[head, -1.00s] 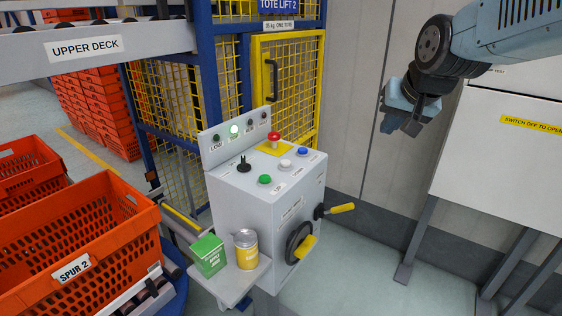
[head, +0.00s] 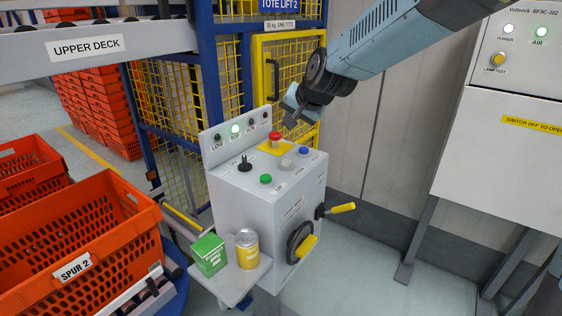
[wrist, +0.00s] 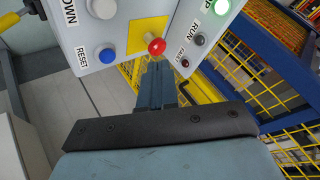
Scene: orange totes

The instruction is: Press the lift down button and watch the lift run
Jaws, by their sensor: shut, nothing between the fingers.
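The control box (head: 262,210) stands at the centre of the head view. The white button labelled DOWN (head: 286,163) is on its sloped top, between the green button (head: 265,179) and the blue one (head: 303,151). In the wrist view the white button (wrist: 103,8) is at the top edge, partly cut off. My gripper (head: 290,120) is shut and empty above the box's back right part, apart from the buttons. In the wrist view my gripper's fingers (wrist: 157,82) point toward the panel near the red button. The TOP lamp (head: 235,129) glows green.
A red mushroom button (head: 275,137) on a yellow plate sits close by my gripper. A green box (head: 208,254) and a can (head: 247,249) are on the side shelf. Yellow lift caging (head: 289,75) stands behind; a white cabinet is right.

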